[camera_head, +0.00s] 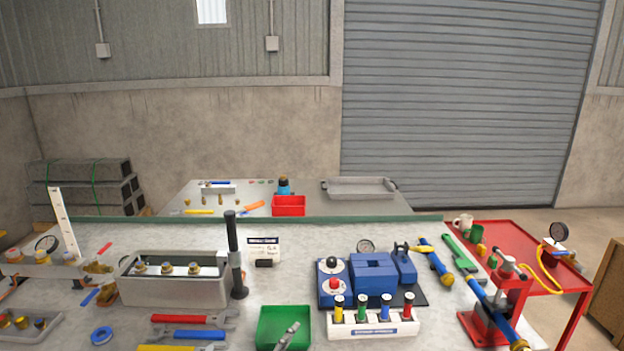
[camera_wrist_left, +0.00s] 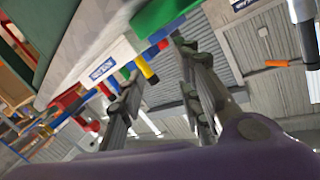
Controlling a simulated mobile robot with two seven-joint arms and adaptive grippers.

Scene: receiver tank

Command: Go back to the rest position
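My left gripper (camera_head: 287,336) shows only as a grey tip at the bottom edge of the head view, in front of the green tray (camera_head: 263,326). In the left wrist view my left gripper (camera_wrist_left: 157,62) has its two dark fingers spread apart, with nothing held between them. That view is tilted, with the bench and the white rack (camera_wrist_left: 106,68) of coloured handles beyond the fingers. My right gripper is in neither view.
The bench carries a grey bin (camera_head: 175,291), a black upright post (camera_head: 234,255), wrenches (camera_head: 188,334), a blue fixture (camera_head: 371,276) and the handle rack (camera_head: 373,328). A red cart (camera_head: 509,241) stands at right. A second table (camera_head: 330,209) stands behind.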

